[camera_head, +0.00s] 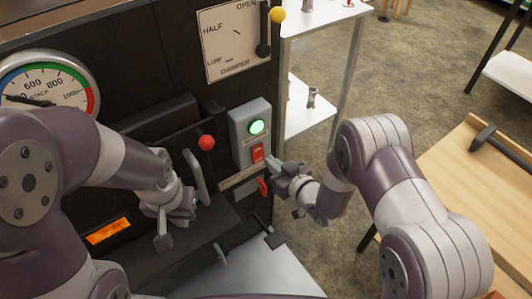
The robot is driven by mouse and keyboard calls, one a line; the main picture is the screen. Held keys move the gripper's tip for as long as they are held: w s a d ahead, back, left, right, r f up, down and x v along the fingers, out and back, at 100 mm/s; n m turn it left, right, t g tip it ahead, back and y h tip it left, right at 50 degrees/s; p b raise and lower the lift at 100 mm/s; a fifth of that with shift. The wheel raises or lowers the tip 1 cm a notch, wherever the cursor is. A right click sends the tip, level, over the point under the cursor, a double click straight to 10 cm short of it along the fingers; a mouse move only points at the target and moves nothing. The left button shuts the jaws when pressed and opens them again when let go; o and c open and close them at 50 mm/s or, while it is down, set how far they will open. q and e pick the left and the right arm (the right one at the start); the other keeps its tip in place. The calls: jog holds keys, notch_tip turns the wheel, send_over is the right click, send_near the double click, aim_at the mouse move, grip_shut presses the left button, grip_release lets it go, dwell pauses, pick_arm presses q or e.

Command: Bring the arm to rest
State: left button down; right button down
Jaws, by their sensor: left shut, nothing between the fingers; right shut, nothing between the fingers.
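My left arm (75,165) reaches in from the left. My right arm (385,190) comes in from the right and bends back toward the panel. Its gripper (274,168) is shut and empty, just right of and below the red rocker switch (257,152) on the grey switch box (240,130). Whether its fingertips touch the box I cannot tell. The green lamp (256,127) above the switch is lit.
A stack gauge (48,82) and a damper plate (229,38) with a yellow-knobbed lever (278,15) are on the evaporator. A red-knobbed lever (206,142), an orange window (108,231) and a red handle (263,187) sit lower.

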jog(key=shift+s+d, duration=0.85)
jog(key=shift+s, duration=0.3)
